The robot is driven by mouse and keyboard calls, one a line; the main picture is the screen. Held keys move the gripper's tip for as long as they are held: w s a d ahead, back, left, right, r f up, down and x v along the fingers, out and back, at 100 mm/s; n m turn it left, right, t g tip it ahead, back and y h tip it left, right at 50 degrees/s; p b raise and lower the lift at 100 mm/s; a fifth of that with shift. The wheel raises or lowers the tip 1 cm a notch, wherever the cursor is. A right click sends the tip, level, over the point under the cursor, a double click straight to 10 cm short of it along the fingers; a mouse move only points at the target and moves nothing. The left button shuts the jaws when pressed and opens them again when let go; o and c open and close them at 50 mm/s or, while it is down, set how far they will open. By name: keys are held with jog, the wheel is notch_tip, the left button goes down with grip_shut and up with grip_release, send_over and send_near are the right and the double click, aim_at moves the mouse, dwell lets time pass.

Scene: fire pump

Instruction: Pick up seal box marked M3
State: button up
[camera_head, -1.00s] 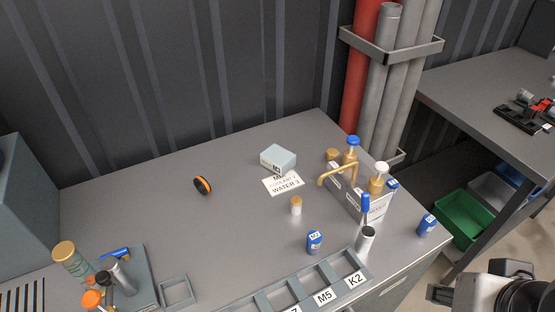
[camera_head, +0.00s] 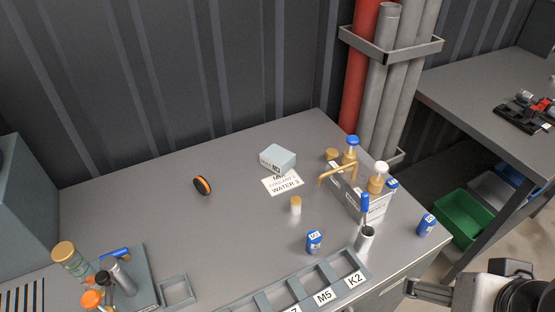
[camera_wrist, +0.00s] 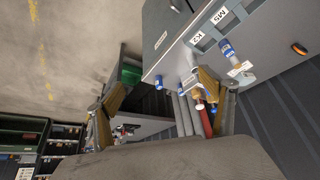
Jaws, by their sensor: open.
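A small pale grey-blue box (camera_head: 278,158) sits on the grey bench, toward its back, right behind a white sign. It carries a white label on its front whose marking is too small to read surely; it appears to start with M. My gripper (camera_wrist: 155,105) shows in the wrist view with its tan fingers spread wide apart and nothing between them. In the head view my arm's end is at the lower right, past the bench's right edge and far from the box.
The white sign (camera_head: 283,184) lies before the box.

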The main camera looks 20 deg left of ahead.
jog(key=w+a+r+n+t+y, duration=0.1)
jog(key=w+a+r+y, duration=0.1)
jog(key=w+a+r, duration=0.35)
jog(key=w+a+r+t+y, duration=0.1)
jog(key=w+a+r+t, duration=0.1)
jog(key=w+a, duration=0.6)
jog(key=w+a+r+n+t+y, duration=0.15)
jog(key=w+a+r, duration=0.25)
jog(key=w, duration=0.6)
jog(key=m+t+h, duration=0.4)
jog(key=m+h, duration=0.2)
jog(key=h, duration=0.1)
send_over(278, 160)
jog(key=w+a, duration=0.2)
notch_tip(278, 160, down, 19)
jog(key=s+f+h, duration=0.1)
jog(key=s+f, duration=0.1)
jog(key=f, duration=0.1)
jog(key=s+a+f+g+h, duration=0.1)
jog(key=s+f, duration=0.1)
jog(key=f, duration=0.1)
jog(key=s+f+h, duration=0.1)
jog(key=s+f, duration=0.1)
jog(key=f, duration=0.1)
jog(key=shift+a+f+m+g, duration=0.25)
jog(key=shift+a+f+m, duration=0.1)
jog(key=shift+f, duration=0.05)
jog(key=shift+w, duration=0.1)
jog(key=shift+w+d, duration=0.1)
